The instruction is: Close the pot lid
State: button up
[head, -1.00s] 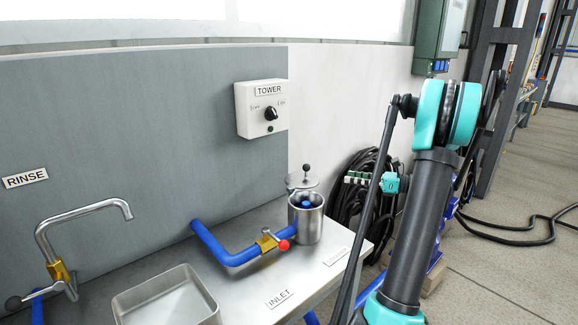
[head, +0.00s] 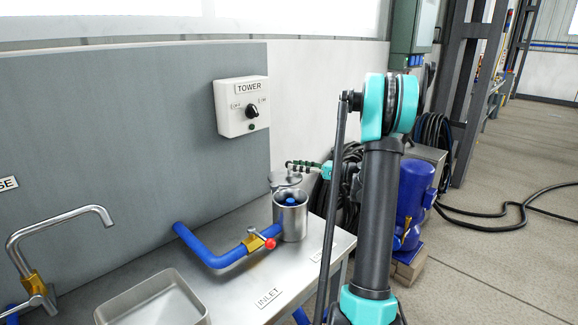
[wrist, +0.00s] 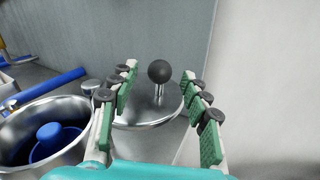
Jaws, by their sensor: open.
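The steel pot (head: 291,217) stands open on the bench, with a blue piece (wrist: 50,140) inside it. The round lid (head: 285,182) is at the pot's back edge, off the opening. In the wrist view the lid (wrist: 140,118) carries a black ball knob (wrist: 160,71) on a short metal stem. My gripper (wrist: 160,85) is open, its green-padded fingers on either side of the knob, apart from it in the picture. In the head view my gripper (head: 308,168) is at the lid's right and partly covers the knob. I cannot tell the exact depth between fingers and knob.
A blue pipe (head: 212,250) with a red-tipped valve handle (head: 269,243) runs to the pot's left. A steel basin (head: 150,305) and a tap (head: 60,225) are further left. The TOWER switch box (head: 241,107) hangs on the wall panel behind.

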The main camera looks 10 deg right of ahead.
aim_at(283, 173)
jog(key=shift+x, duration=1.75)
jog(key=shift+c, duration=0.6)
grip_shut()
